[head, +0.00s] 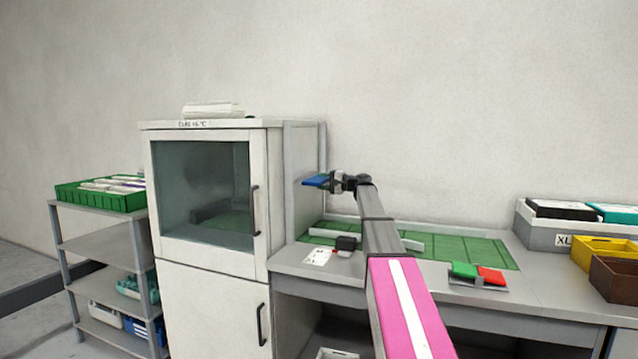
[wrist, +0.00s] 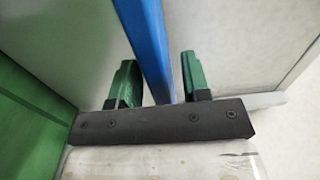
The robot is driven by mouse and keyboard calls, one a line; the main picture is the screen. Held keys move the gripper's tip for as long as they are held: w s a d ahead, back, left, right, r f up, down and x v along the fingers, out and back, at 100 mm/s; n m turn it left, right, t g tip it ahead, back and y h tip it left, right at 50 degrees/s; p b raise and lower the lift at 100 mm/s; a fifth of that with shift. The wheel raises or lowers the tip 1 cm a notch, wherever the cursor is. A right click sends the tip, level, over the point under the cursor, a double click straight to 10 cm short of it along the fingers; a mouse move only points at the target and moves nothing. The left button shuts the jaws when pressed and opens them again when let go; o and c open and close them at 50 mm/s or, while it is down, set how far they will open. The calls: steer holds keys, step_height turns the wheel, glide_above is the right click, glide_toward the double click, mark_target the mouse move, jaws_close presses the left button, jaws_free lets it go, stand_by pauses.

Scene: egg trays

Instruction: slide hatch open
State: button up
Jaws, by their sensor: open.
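A white cabinet (head: 210,290) with a glass door stands left of the workbench. Its right side wall carries a pale upright panel (head: 303,165), which appears to be the hatch. A blue bar (head: 316,181) sticks out at this side. My gripper (head: 331,182) is at the blue bar, at the end of my outstretched arm. In the wrist view the blue bar (wrist: 150,45) passes between the two green fingers of my gripper (wrist: 158,75). The fingers are open, one on each side, with gaps visible to the bar. I cannot tell how far the hatch stands open.
The grey workbench (head: 560,290) has a green mat (head: 470,248) below my arm. On it are a white card (head: 318,257), a small black block (head: 346,243), and green and red pads (head: 477,272). Bins stand at the right. A shelf (head: 100,243) with a green crate (head: 72,197) stands left.

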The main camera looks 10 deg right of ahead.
steer(key=shift+x, duration=0.85)
jaws_close()
step_height(320, 180, up, 20)
jaws_free()
steer(key=v, duration=1)
steer(key=shift+s+d, duration=0.2)
steer(key=shift+d, duration=0.15)
